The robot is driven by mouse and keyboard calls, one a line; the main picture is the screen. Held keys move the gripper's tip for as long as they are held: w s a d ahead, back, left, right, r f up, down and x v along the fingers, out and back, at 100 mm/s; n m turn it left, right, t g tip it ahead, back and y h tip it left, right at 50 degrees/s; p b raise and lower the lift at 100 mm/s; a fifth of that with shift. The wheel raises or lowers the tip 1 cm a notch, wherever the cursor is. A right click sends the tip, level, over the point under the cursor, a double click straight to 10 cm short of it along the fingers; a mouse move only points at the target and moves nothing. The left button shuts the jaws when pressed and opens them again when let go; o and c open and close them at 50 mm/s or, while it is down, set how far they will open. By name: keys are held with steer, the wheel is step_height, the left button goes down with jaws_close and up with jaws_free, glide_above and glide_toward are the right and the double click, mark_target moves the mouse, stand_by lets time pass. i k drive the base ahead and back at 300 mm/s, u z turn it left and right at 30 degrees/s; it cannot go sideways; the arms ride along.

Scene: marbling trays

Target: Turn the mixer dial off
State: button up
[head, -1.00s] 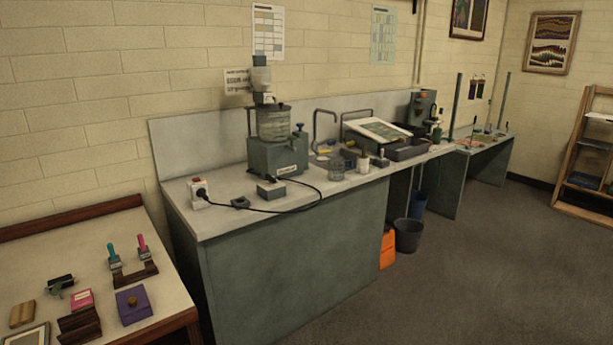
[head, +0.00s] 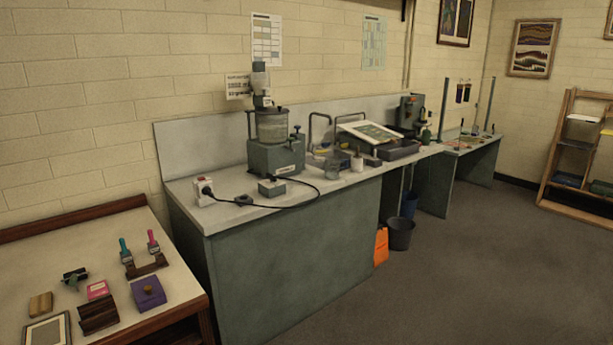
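The mixer (head: 276,157) stands on the grey counter near its left end, in the head view. It has a grey-green base, a clear vessel (head: 271,125) and a motor head (head: 260,82) above it. A small dark knob sits at the base's upper right. A small grey box (head: 271,187) lies on the counter in front of the mixer, with a black cable beside it. The dial's setting is too small to read, and I cannot tell which part is the dial. My gripper is not in view.
A white socket block (head: 204,191) with a plug stands at the counter's (head: 300,250) left end. A low table (head: 90,240) with small tools and boxes is at left. A bucket (head: 400,234) and orange container (head: 381,246) stand by the counter. The floor in front is clear.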

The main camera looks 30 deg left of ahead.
mark_target(273, 178)
steer(key=z, duration=0.05)
steer(key=k, duration=0.45)
steer(key=z, duration=0.2)
steer(key=i, duration=1.7)
steer(key=u, duration=0.65)
steer(key=i, duration=0.75)
steer(key=u, duration=0.85)
steer(key=i, duration=0.5)
steer(key=u, duration=0.7)
steer(key=i, duration=0.55)
steer(key=u, duration=0.3)
